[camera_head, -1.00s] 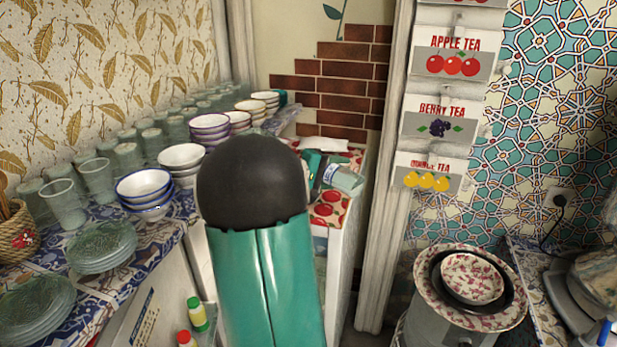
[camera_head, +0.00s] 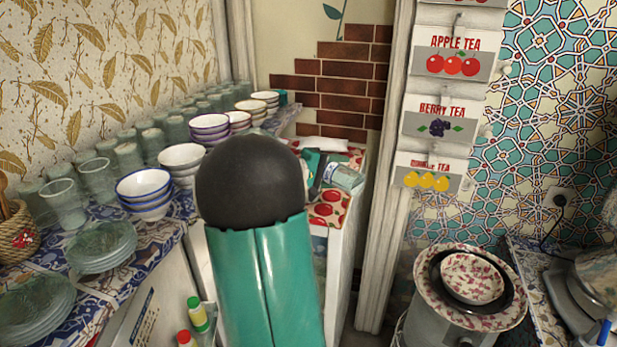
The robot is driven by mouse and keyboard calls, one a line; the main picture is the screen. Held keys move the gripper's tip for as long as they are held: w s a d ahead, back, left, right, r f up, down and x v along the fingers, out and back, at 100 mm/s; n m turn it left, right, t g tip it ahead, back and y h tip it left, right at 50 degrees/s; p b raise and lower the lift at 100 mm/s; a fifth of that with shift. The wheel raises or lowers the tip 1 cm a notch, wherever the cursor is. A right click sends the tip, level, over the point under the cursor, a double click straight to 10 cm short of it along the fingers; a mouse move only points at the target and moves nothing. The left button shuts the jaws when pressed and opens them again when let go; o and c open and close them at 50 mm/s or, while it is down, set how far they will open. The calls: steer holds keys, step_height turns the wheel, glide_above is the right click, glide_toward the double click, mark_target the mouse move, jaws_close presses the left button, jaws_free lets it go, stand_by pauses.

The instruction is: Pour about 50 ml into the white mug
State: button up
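I cannot make out a white mug in this view. No samovar or teapot can be told for certain either. My gripper is not in view. A large teal part with a black rounded top, which looks like my own arm, fills the lower middle and hides what is behind it. White bowls with blue rims (camera_head: 144,193) stand stacked on the left counter, with another white bowl stack (camera_head: 182,160) behind them.
The tiled left counter (camera_head: 150,250) is crowded with glass cups (camera_head: 66,203), glass plates (camera_head: 102,246) and a wicker basket (camera_head: 18,232). A speckled bowl (camera_head: 472,278) sits at right, near a metal appliance (camera_head: 590,290). Small bottles (camera_head: 197,313) stand low at left.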

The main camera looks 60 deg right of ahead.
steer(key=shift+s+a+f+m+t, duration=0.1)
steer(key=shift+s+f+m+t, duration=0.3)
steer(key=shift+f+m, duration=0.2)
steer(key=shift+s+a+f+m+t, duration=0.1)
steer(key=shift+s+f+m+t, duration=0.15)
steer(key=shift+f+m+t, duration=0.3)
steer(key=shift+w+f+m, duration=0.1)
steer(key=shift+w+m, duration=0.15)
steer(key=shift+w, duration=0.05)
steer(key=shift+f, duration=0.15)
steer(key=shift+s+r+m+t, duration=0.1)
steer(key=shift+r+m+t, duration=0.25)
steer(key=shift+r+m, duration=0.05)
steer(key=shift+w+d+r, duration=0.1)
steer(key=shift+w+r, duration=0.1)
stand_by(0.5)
